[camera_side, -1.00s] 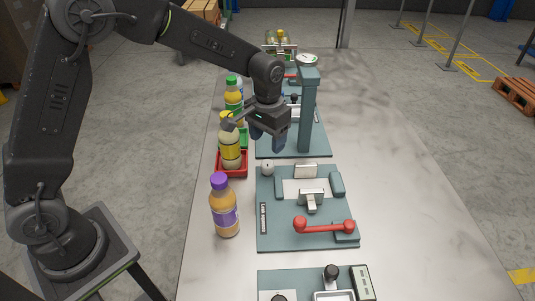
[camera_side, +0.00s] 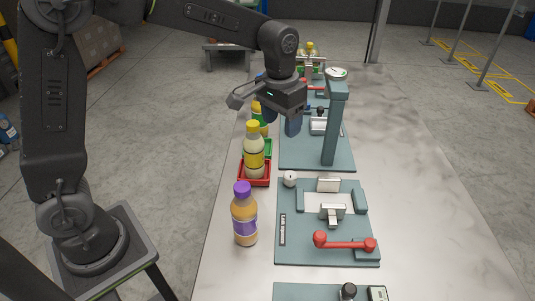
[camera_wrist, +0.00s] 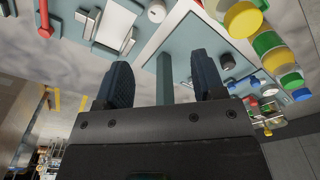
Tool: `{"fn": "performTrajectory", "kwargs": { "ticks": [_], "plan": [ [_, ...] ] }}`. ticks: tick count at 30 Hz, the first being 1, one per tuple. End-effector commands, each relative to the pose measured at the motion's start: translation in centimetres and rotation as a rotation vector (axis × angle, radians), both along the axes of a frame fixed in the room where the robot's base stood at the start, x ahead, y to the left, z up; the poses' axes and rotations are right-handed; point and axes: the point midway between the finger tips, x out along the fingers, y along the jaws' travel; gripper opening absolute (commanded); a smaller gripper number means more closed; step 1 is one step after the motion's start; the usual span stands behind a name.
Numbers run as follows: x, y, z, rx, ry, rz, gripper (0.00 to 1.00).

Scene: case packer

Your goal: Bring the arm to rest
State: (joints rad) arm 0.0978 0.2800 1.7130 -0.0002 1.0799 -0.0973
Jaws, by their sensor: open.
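My gripper (camera_side: 282,124) hangs above the bench with its two dark fingers pointing down, apart and with nothing between them. It is beside the teal post (camera_side: 331,135) of the far station and behind the yellow-capped bottle. In the wrist view my gripper (camera_wrist: 163,80) shows both fingers spread, with the post seen between them. The arm reaches out over the bench from its stand at the left, with the upper link roughly level at the top of the side view.
A purple-capped bottle (camera_side: 244,218) stands upright on the bench (camera_side: 420,190). A yellow-capped bottle (camera_side: 253,153) stands in a red tray (camera_side: 254,181). The near teal station (camera_side: 300,250) has a red handle (camera_side: 345,244). The bench's right side is clear.

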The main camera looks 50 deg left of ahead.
Motion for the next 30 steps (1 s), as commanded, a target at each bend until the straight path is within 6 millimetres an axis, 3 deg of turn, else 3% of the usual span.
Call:
{"fn": "performTrajectory", "kwargs": {
  "ticks": [3, 9, 18, 24, 30],
  "plan": [
    [-3.8, 1.1, 3.3, -0.005, -0.078, 0.002, 0.63],
    [-10.4, 2.5, 6.1, -0.007, -0.199, 0.003, 0.63],
    [-19.3, 3.9, 6.1, 0.001, -0.365, 0.004, 0.63],
    [-21.7, 4.2, 5.1, 0.006, -0.418, 0.002, 0.63],
    [-22.0, 4.2, 5.0, 0.007, -0.424, 0.002, 0.63]
  ]
}}
